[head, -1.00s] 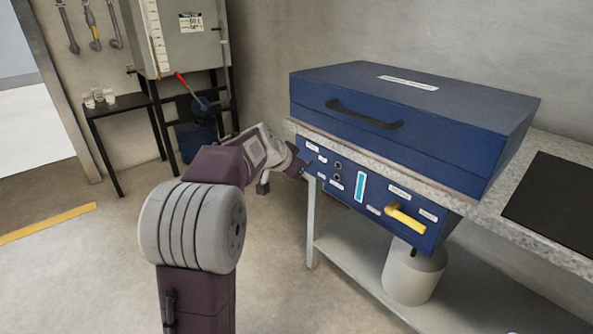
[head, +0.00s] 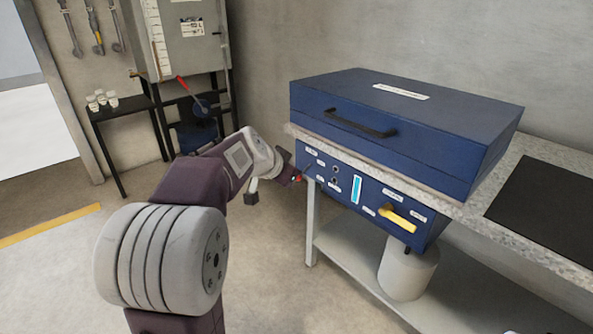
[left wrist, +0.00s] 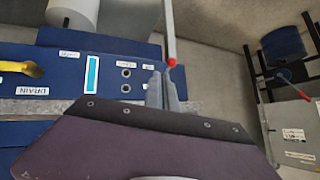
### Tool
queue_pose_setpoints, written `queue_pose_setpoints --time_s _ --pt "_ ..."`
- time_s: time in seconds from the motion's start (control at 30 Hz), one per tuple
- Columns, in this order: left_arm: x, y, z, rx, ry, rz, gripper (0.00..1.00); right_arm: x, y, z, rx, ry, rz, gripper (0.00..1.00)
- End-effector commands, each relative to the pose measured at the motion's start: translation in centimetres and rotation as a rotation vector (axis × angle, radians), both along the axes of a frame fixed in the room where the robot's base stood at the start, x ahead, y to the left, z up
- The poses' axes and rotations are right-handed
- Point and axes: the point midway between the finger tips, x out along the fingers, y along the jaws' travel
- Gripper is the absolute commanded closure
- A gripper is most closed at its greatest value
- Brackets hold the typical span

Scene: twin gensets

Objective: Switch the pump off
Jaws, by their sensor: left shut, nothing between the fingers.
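A blue control panel (head: 372,200) hangs under the front of a stone-topped bench. It carries small white labels, two round black fittings (head: 335,169), a light-blue strip (head: 356,190) and a yellow handle (head: 398,219). A small red tip (head: 298,179) shows at the panel's left end; it also shows in the left wrist view (left wrist: 172,62). My left gripper (head: 292,175) is shut and empty beside this red tip. In the left wrist view its fingertips (left wrist: 163,74) lie right by the red tip; I cannot tell whether they touch. The panel appears upside down there. The right gripper is not in view.
A blue lidded box (head: 400,130) stands on the bench (head: 520,232). A light-grey canister (head: 407,272) stands below the panel. A grey cabinet (head: 180,45) and a red-tipped lever (head: 186,88) are at the back left. The floor left of the bench is clear.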

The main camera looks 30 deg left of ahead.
Motion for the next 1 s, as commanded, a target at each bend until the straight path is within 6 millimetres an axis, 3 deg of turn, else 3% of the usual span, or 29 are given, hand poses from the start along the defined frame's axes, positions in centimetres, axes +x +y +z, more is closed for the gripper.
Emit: queue_pose_setpoints --time_s 0.23,0.8,0.87,0.93,1.0 --pt "-2.9 0.1 1.5 0.000 -0.002 0.002 1.00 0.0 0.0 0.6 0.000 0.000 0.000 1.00" --pt "-3.2 0.0 1.5 0.000 -0.002 -0.002 1.00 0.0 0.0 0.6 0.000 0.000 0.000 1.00" --pt "-3.0 -0.9 1.6 -0.001 -0.001 -0.025 1.00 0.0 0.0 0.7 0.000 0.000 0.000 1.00" --pt "-2.4 -3.8 0.9 -0.009 0.017 -0.092 1.00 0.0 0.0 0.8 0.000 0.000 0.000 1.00" --pt "-3.3 -7.8 -2.5 -0.014 0.104 -0.188 1.00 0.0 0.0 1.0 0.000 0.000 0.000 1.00"
